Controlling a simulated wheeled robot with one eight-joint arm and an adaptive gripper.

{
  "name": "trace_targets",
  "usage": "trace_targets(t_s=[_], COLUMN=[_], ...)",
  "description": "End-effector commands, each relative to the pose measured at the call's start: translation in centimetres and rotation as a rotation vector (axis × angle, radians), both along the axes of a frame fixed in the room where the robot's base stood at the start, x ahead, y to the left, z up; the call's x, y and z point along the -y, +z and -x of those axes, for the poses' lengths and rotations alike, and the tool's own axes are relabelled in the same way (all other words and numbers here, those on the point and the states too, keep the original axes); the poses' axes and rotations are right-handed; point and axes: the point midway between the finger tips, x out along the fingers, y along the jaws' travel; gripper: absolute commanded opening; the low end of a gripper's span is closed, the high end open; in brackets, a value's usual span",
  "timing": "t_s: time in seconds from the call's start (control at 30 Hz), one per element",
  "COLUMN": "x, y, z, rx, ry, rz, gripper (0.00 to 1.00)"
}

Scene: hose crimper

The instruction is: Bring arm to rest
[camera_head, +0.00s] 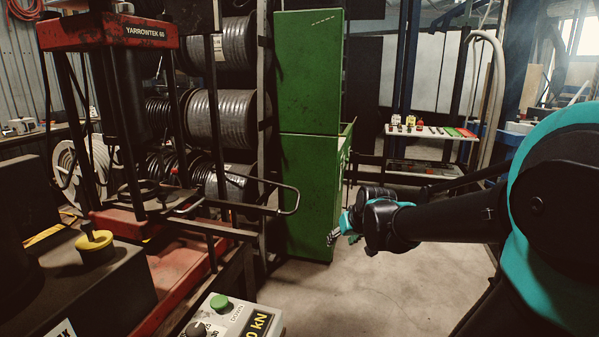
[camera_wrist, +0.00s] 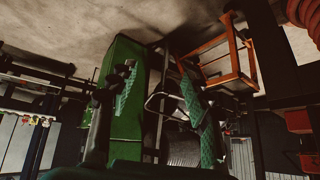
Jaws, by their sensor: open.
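My arm reaches in from the right of the head view, with its dark forearm stretched left across the floor. My gripper (camera_head: 343,236) is at its end, in front of the lower right part of the green cabinet (camera_head: 309,110). In the wrist view my gripper (camera_wrist: 156,70) shows two green textured fingers spread apart. Nothing is between them. The wrist picture is turned over, with the floor at the top. The green cabinet (camera_wrist: 122,60) shows there behind the left finger.
The red press (camera_head: 108,32) stands at the left with a bent metal handle (camera_head: 290,197) sticking out. A control box (camera_head: 235,318) is at the bottom. Hose reels (camera_head: 215,112) fill a rack behind. A shelf (camera_head: 432,131) with small items stands at the back. The floor (camera_head: 400,290) below my arm is clear.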

Motion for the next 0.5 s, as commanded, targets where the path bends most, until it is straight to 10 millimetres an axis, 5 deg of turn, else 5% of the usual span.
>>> trace_targets(t_s=[0.17, 0.3, 0.5], x=[6.3, 6.4, 6.3], y=[-5.4, -8.8, -11.9], z=[5.0, 10.5, 16.1], rx=[-0.016, -0.124, -0.238], ry=[-0.198, -0.201, -0.193], rz=[0.076, 0.089, 0.096], gripper=[0.49, 0.49, 0.49])
